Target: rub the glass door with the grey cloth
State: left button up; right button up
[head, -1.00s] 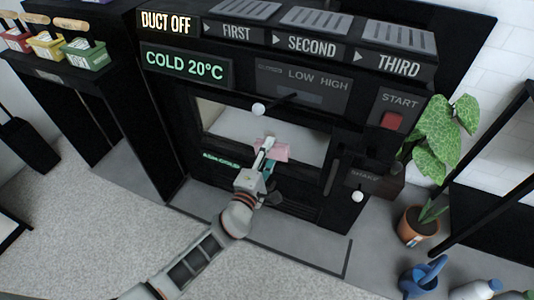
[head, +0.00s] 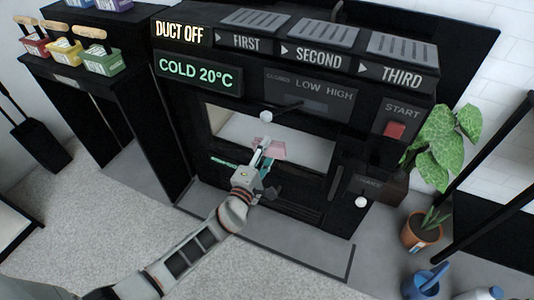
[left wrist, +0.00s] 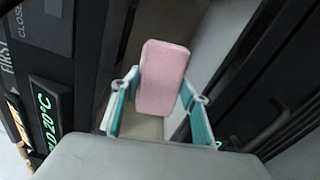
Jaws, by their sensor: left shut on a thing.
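The glass door (head: 310,150) is a pale pane in a black frame, low on the front of a black unit. My left gripper (head: 264,156) is in front of the pane. It is shut on a pink pad (head: 272,148), which also shows upright between the teal-sided fingers in the left wrist view (left wrist: 164,75). I see no grey cloth; the pad looks pink. The pad overlaps the pane in the head view, but I cannot tell whether it touches the glass. My right gripper is not in view.
A red start button (head: 395,130) sits at the right. A potted plant (head: 422,232) and blue watering can (head: 425,282) stand right.

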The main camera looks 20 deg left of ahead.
aim_at(280, 154)
pick_arm(q)
jog(key=shift+r, duration=0.7)
jog(key=shift+d+f, duration=0.15)
jog(key=shift+f, duration=0.1)
jog(key=shift+d, duration=0.2)
jog(key=shift+d+p, duration=0.45)
jog(key=shift+d, duration=1.15)
jog(key=shift+d+r, duration=0.1)
jog(key=shift+w+a, duration=0.1)
jog(key=shift+a, duration=2)
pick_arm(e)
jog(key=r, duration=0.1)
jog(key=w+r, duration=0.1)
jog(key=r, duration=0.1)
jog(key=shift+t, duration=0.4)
